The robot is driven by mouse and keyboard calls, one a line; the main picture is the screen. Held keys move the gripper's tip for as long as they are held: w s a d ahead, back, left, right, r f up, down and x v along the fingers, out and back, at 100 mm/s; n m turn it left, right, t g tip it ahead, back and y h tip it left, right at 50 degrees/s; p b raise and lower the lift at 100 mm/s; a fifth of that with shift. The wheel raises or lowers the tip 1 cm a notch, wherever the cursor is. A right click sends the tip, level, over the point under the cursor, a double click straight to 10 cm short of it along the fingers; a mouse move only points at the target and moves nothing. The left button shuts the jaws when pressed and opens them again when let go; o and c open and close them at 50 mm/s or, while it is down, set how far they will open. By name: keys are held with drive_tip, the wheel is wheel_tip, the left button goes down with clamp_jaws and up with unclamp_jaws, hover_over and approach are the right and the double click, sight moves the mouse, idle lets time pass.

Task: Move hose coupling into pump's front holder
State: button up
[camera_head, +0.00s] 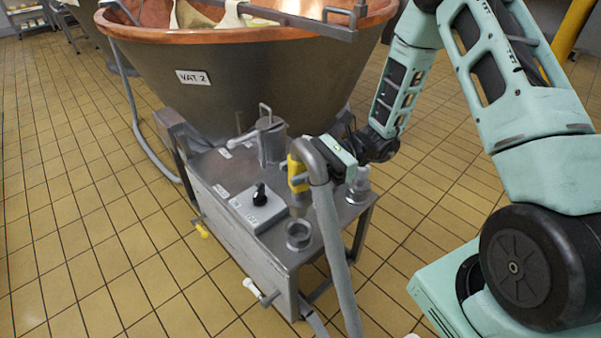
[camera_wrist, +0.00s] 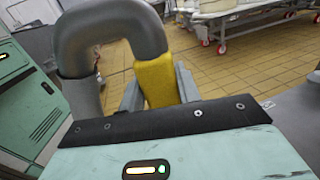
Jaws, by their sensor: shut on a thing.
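The hose coupling is a yellow sleeve (camera_head: 297,174) with a grey metal lower end, on the end of a bent grey hose (camera_head: 335,240). My gripper (camera_head: 300,177) is shut on the yellow sleeve, which also shows in the wrist view (camera_wrist: 156,80) between the fingers. The coupling hangs nearly upright over the pump cart. A round open metal cup, the front holder (camera_head: 299,235), stands on the cart's front corner, just below the coupling's lower end. A gap between them is hard to judge. The holder is not visible in the wrist view.
The pump cart (camera_head: 237,250) carries a control box with a black knob (camera_head: 259,195), a metal cylinder with a handle (camera_head: 271,140) and another fitting (camera_head: 358,186) at right. The copper-rimmed vat (camera_head: 260,85) stands close behind. Tiled floor is clear at left.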

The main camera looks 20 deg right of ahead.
sight(299, 191)
drive_tip(key=shift+f+b, duration=2.25)
drive_tip(key=shift+f, duration=0.1)
drive_tip(key=shift+p, duration=0.35)
drive_tip(key=shift+f, duration=0.25)
drive_tip(key=shift+f+b, duration=1.45)
drive_tip(key=shift+f, duration=1.5)
drive_tip(key=o, duration=1.2)
drive_tip(key=shift+c, duration=0.2)
drive_tip(key=shift+d, duration=0.1)
